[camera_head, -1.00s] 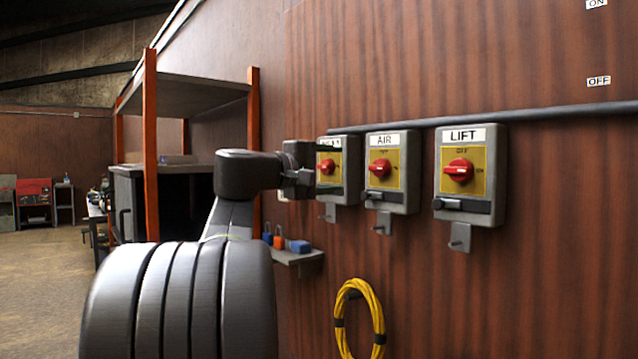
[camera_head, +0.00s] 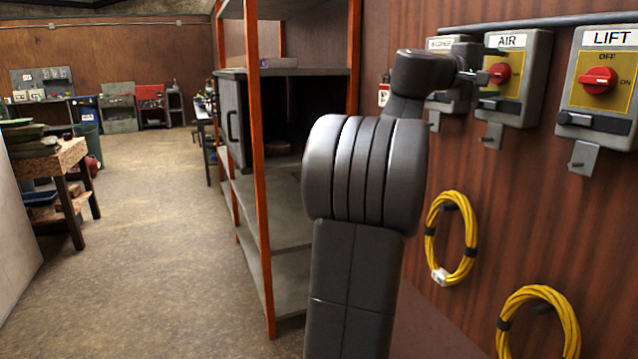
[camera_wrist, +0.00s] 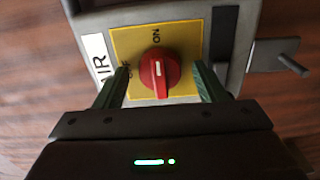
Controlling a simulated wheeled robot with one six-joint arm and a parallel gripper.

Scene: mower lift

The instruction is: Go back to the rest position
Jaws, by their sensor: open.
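My gripper (camera_head: 482,76) is open in front of the AIR switch box (camera_head: 538,85). In the wrist view its two green fingers (camera_wrist: 160,88) stand on either side of the red AIR knob (camera_wrist: 158,72), with gaps between fingers and knob. The knob's white mark points toward ON on the yellow plate (camera_wrist: 185,40). The LIFT switch box (camera_head: 618,125), with its red knob (camera_head: 598,81), is to the right; that knob's mark lies level. Another switch box (camera_head: 450,52) on the left is partly hidden behind my arm.
An orange-posted shelf rack (camera_head: 261,200) stands close left of my arm. Yellow cable coils (camera_head: 430,245) hang below the boxes, and a conduit (camera_head: 540,20) runs above. A wooden workbench (camera_head: 50,160) is at far left. Open floor (camera_head: 150,220) lies between bench and rack.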

